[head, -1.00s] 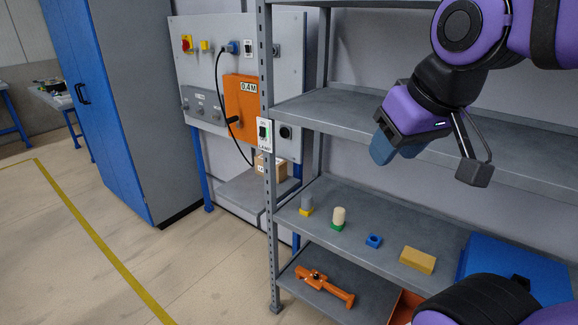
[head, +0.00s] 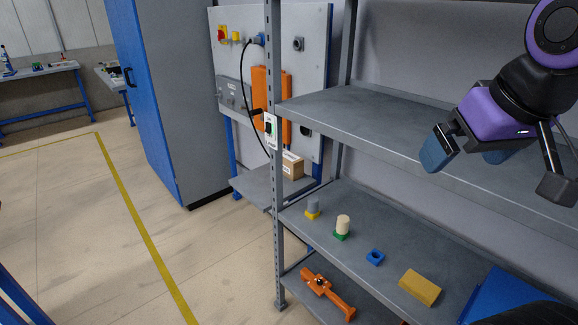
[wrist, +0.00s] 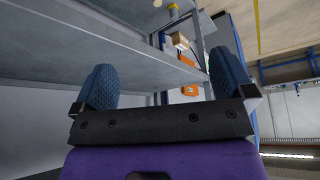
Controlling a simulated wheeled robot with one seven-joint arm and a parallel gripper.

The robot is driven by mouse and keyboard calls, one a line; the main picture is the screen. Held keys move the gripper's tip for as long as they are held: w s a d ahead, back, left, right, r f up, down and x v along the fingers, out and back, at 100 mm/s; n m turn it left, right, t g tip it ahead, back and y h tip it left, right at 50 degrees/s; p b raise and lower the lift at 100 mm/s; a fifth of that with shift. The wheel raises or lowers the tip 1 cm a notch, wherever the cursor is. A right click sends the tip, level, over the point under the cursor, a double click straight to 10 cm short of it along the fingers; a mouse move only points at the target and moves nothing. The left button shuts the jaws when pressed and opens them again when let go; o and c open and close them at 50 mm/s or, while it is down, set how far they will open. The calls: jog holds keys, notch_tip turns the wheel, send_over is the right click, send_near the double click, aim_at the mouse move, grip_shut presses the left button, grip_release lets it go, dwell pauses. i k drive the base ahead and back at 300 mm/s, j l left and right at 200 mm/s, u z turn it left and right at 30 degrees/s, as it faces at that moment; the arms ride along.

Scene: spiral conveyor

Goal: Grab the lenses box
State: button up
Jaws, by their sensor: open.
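No box in view has a label that I can read as lenses. A small brown cardboard box (head: 292,165) with a white label sits on a low grey shelf beneath the wall panel. A brown box (wrist: 180,41) also shows in the wrist view, small and seen upside down. My gripper (head: 467,153) is open and empty, in front of the upper shelf at the right and well apart from the cardboard box. Its two blue fingers stand wide apart in the wrist view (wrist: 163,84).
The grey rack's middle shelf (head: 330,210) holds small coloured pieces, a yellow block (head: 420,287) and a blue bin (head: 508,300). An orange tool (head: 328,292) lies below. The rack post (head: 277,200) stands before the panel (head: 305,60). Floor beside the blue cabinet (head: 150,120) is clear.

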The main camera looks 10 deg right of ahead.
aim_at(293, 165)
jog(key=u, duration=0.8)
jog(key=i+u, duration=0.3)
jog(key=i, duration=1)
jog(key=i+z, duration=0.1)
jog(key=i, duration=0.7)
jog(key=i+j+z, duration=0.1)
jog(key=i, duration=0.7)
jog(key=i+j+z, duration=0.1)
jog(key=z, duration=1.15)
